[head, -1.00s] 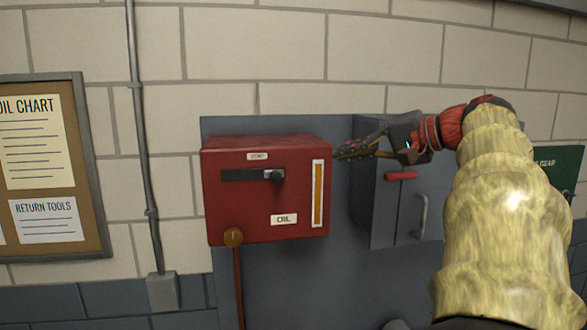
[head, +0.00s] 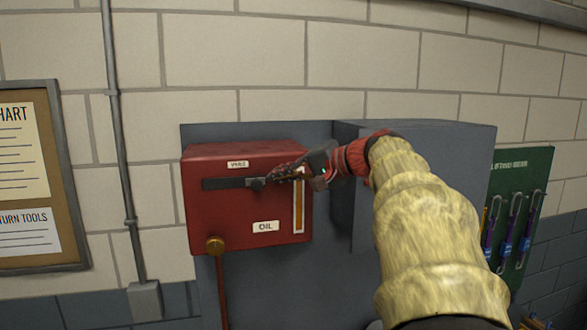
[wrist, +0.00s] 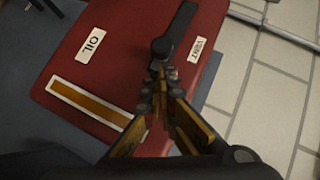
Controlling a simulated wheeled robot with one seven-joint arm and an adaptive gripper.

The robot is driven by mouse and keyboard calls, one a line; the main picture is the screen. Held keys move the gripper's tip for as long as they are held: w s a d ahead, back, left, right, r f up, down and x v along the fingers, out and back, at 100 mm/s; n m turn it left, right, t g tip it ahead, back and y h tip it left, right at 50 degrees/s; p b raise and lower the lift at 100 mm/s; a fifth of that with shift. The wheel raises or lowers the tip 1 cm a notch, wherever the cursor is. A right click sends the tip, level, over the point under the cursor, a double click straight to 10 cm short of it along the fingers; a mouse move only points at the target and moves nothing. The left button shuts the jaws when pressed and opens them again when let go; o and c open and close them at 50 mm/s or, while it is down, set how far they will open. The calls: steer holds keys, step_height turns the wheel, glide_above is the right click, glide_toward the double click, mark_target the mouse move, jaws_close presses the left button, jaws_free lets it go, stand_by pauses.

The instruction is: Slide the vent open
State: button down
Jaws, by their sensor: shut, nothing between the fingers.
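The red oil box (head: 205,225) is on the wall panel, with a VENT label (head: 237,164) above a dark horizontal slot (head: 220,184). The black vent knob (head: 257,184) sits towards the slot's right end, and the slot runs free to its left. My gripper (head: 275,176) is shut and empty, its fingertips just right of the knob. In the wrist view the knob (wrist: 160,48) is straight ahead of the closed fingertips (wrist: 160,78). I cannot tell whether they touch it.
An OIL label (head: 266,226) and an orange sight gauge (head: 298,200) are on the box front. A brass fitting (head: 215,245) is at its lower left. A grey cabinet (head: 350,205) stands to the right, partly behind my arm. Left of the box is bare wall and a conduit (head: 120,150).

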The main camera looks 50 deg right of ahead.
steer(key=shift+w+a+f, duration=0.1)
steer(key=shift+w+f, duration=0.15)
steer(key=b, duration=0.3)
glide_toward(231, 182)
steer(key=x, duration=0.4)
steer(key=shift+s+f, duration=0.1)
steer(key=shift+f, duration=0.15)
steer(key=shift+w+a+r, duration=0.1)
steer(key=shift+w, duration=0.1)
steer(key=shift+r, duration=0.1)
